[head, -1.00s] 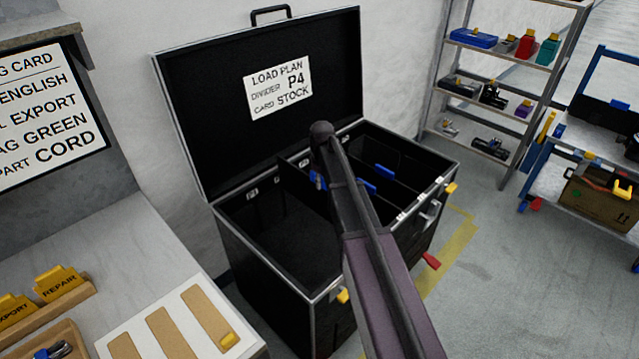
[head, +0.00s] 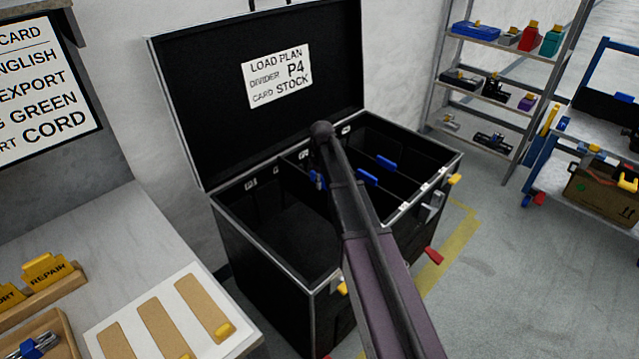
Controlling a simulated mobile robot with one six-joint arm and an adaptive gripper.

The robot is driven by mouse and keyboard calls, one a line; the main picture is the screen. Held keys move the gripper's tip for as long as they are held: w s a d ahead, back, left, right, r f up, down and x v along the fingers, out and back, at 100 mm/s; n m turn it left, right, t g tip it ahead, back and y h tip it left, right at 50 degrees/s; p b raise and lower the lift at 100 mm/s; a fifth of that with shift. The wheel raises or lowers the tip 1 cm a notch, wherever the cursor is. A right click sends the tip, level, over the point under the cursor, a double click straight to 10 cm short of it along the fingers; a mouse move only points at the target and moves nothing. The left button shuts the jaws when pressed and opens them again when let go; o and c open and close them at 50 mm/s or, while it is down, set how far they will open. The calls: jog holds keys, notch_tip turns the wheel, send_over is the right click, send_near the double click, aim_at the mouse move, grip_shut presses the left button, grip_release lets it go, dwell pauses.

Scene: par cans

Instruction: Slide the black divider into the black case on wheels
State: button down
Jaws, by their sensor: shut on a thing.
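The black case on wheels (head: 262,262) stands open in the head view, its lid raised against the wall. A label (head: 277,76) in the lid reads "LOAD PLAN, DIVIDER P4, CARD STOCK". My gripper (head: 317,181) is over the case opening, mostly hidden behind my arm. It is shut on the black divider (head: 296,181), whose blue tab shows just left of my arm. The divider's lower edge and its fit to any slot cannot be made out. Two other blue-tabbed dividers (head: 367,177) (head: 387,163) stand in the right part of the case. The left part looks empty.
A bench (head: 70,230) with yellow-tabbed cards and a white tray is at the left. A shelf rack (head: 480,95) and a blue-framed cart (head: 560,180) stand at the right. Floor right of the case is clear.

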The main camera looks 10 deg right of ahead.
aim_at(322, 215)
jog(key=shift+f+b, duration=6.25)
jog(key=shift+f, duration=0.2)
jog(key=shift+c, duration=2.4)
grip_release()
jog(key=shift+w, duration=0.1)
notch_tip(322, 215, up, 21)
jog(key=p, duration=2.1)
jog(key=shift+r, duration=0.1)
jog(key=shift+r+p, duration=0.2)
jog(key=shift+p, duration=0.1)
